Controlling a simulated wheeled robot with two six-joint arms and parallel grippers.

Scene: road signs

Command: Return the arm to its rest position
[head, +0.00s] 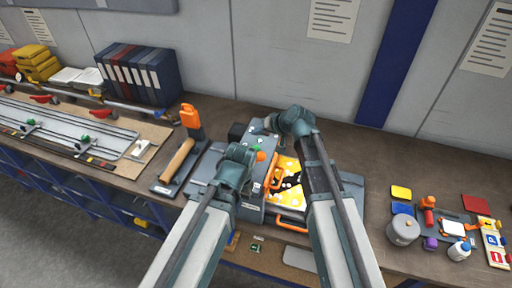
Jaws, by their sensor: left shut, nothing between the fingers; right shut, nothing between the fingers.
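My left arm comes up from the bottom left, and its gripper end (240,158) is over the left part of a grey machine (250,190). My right arm comes up from the bottom centre, and its gripper end (283,122) is higher in the picture, at the machine's back edge. Both grippers are small and partly hidden by my own arm links. They look shut, and I see nothing held in either. A yellow sheet with white spots (291,178) lies in the machine between my arms, beside orange handles (292,227).
A wooden-handled tool (178,160) and an orange item (191,118) lie left of the machine. Binders (135,72) stand farther back. A grey pot (403,230), a white bottle (459,250) and coloured plates (401,192) are at the right. The wall is close behind the bench.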

